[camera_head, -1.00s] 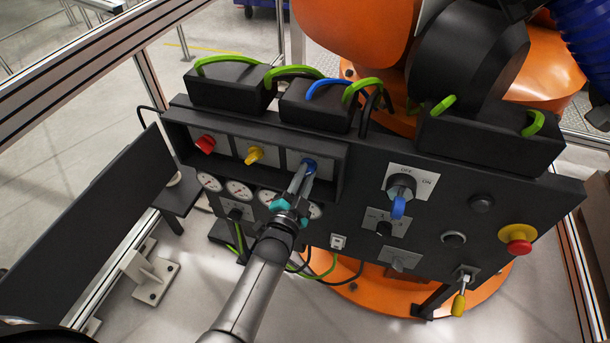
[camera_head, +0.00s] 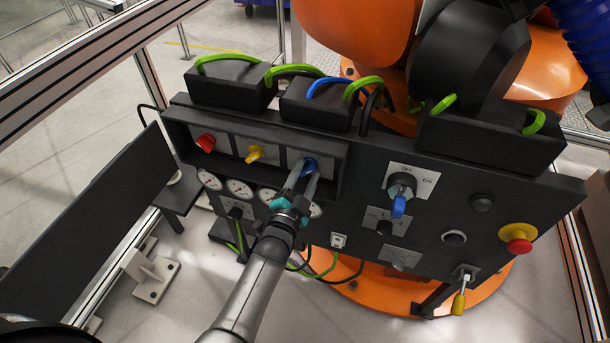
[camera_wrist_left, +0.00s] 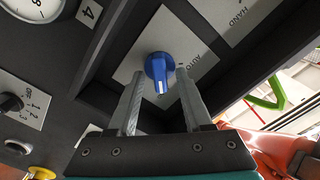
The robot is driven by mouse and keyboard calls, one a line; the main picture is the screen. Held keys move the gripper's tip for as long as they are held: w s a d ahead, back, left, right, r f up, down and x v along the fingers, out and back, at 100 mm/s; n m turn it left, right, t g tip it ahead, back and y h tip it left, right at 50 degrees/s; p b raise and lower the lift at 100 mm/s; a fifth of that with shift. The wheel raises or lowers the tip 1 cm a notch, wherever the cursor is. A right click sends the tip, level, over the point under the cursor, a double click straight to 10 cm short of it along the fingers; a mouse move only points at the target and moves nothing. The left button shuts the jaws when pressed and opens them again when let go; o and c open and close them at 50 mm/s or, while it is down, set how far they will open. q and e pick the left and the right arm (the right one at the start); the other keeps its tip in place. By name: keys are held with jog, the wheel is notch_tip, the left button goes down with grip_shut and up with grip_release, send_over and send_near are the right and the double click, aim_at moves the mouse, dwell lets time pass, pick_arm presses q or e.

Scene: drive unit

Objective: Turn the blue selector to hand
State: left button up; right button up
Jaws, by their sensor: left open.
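The blue selector (camera_head: 310,166) sits on a grey plate in the right bay of the recessed row on the dark panel. In the left wrist view the blue selector (camera_wrist_left: 159,68) shows a white mark on its lower end, and the word AUTO is partly readable on its plate. My left gripper (camera_head: 304,178) reaches up to it from below. In the left wrist view its two fingers (camera_wrist_left: 158,97) are open, one on each side below the knob, with visible gaps. I cannot tell how deep the fingertips reach. My right gripper is not in view.
A red selector (camera_head: 205,143) and a yellow selector (camera_head: 254,154) sit in the bays to the left. Gauges (camera_head: 238,188) line the panel below. A blue-handled switch (camera_head: 399,205) and a red emergency button (camera_head: 518,238) are to the right. The recess walls frame the bay.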

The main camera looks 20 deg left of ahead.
pick_arm(q)
jog(key=shift+s, duration=0.1)
jog(key=s+p, duration=0.2)
jog(key=s, duration=1.3)
jog(key=shift+a, duration=0.3)
jog(key=s+f+n+g+b, duration=0.1)
jog(key=s+f+g, duration=0.25)
jog(key=f, duration=0.55)
jog(key=s+d+f+n+g, duration=0.1)
jog(key=s+f+n+g, duration=0.15)
jog(key=s+f, duration=0.4)
jog(key=s+f+n+g+b, duration=0.1)
jog(key=s+f+g, duration=0.25)
jog(key=f, duration=0.65)
jog(key=s+a+f+n+g, duration=0.1)
jog(key=s+a+f+g, duration=0.1)
jog(key=s+f, duration=0.3)
jog(key=s+a+f+n+g, duration=0.1)
jog(key=s+a+f+g, duration=0.2)
jog(key=s, duration=1)
notch_tip(320, 180, down, 2)
jog(key=shift+f+n+g+y+b, duration=0.1)
jog(key=shift+n+g+y+b, duration=0.25)
jog(key=shift+g, duration=0.9)
